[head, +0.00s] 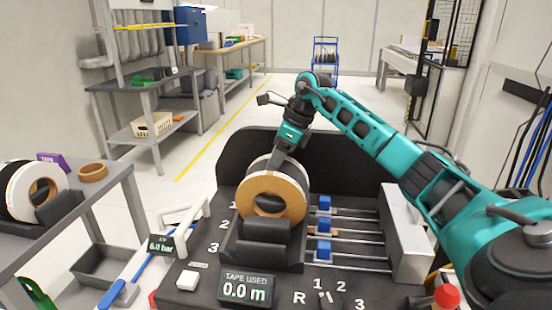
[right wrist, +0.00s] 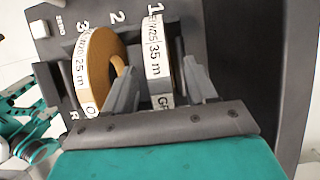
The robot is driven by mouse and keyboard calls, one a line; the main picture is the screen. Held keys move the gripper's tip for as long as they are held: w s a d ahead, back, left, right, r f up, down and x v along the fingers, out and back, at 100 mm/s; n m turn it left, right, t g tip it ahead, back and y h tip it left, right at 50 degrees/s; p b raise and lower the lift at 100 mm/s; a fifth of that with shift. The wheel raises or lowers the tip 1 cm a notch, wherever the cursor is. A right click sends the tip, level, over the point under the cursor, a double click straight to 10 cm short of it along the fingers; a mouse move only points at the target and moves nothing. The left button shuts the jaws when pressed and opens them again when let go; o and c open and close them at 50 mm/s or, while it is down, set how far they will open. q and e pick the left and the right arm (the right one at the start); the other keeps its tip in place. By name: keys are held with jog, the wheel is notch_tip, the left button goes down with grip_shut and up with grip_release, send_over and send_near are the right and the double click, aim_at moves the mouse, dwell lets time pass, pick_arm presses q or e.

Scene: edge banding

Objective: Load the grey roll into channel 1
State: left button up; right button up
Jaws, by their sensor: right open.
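The grey roll (right wrist: 158,65), with a white band reading "35 m" and "GR", stands upright beside the channel 1 label (right wrist: 155,9) in the right wrist view. My right gripper (right wrist: 160,90) is open, with one finger on each side of this roll. Finger contact is unclear. In the head view my right gripper (head: 277,163) reaches down behind an oak-coloured roll (head: 256,187), which hides most of the grey roll. The oak-coloured roll also stands upright in the right wrist view (right wrist: 98,67). My left gripper is not in view.
Black cradle rollers (head: 262,230) in front of the oak roll are bare. Blue blocks (head: 323,227) on rods lie to their right. A side table (head: 95,205) at left holds a white-and-black roll (head: 22,190) and a tan ring (head: 93,171). The display (head: 246,290) reads 0.0 m.

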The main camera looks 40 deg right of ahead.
jog(key=shift+r, duration=0.5)
pick_arm(q)
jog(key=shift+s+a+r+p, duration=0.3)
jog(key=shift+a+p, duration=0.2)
jog(key=shift+p, duration=0.5)
pick_arm(e)
jog(key=v, duration=1.1)
jog(key=shift+d+r, duration=0.15)
jog(key=shift+r, duration=0.15)
jog(key=shift+s, duration=0.2)
